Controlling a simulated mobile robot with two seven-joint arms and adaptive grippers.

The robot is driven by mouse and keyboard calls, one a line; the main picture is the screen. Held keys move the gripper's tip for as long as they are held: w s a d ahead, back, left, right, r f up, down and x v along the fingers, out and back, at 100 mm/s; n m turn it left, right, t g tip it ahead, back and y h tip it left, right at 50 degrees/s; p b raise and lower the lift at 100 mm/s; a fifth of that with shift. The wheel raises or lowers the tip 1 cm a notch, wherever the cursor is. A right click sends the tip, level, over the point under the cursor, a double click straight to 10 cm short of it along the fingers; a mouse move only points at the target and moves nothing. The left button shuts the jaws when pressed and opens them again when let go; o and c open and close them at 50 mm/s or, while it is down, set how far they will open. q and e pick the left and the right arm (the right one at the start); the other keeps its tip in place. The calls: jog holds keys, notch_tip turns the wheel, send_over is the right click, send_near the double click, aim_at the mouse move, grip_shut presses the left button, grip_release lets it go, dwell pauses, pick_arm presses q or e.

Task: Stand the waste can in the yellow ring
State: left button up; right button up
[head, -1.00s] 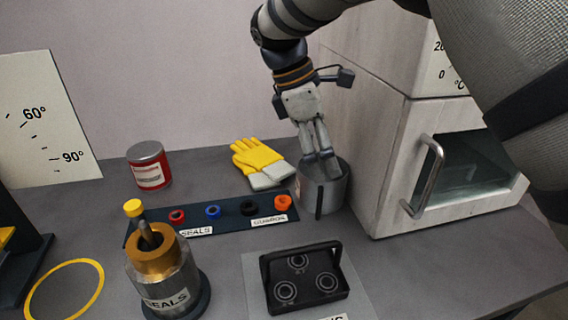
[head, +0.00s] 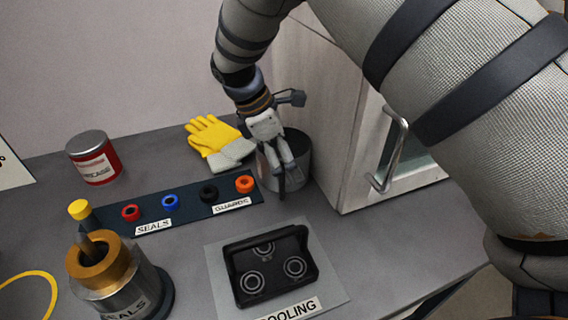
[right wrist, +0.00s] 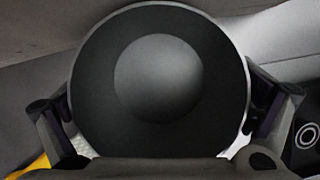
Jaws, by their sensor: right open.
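The waste can (head: 303,158) is a grey metal cylinder, upright on the bench beside the white cabinet. My right gripper (head: 284,172) is down at the can, with a finger in front of its near side. In the right wrist view the can's round dark opening (right wrist: 160,80) fills the middle, and the open fingers of the right gripper (right wrist: 163,115) stand on either side of it. Whether they touch the wall cannot be told. The yellow ring (head: 54,291) is a flat outline on the bench at the lower left, cut by the picture edge. My left gripper is not in view.
Yellow gloves (head: 213,136) lie just left of the can. A dark strip with coloured rings (head: 170,202) lies before it. A black tooling tray (head: 268,268) is in front, a seals pot (head: 115,280) and a red tin (head: 94,160) at left. The cabinet (head: 335,130) stands close right.

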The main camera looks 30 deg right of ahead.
jog(key=shift+d+f, duration=0.1)
jog(key=shift+f, duration=0.05)
jog(key=c, duration=1)
jog(key=shift+c, duration=0.2)
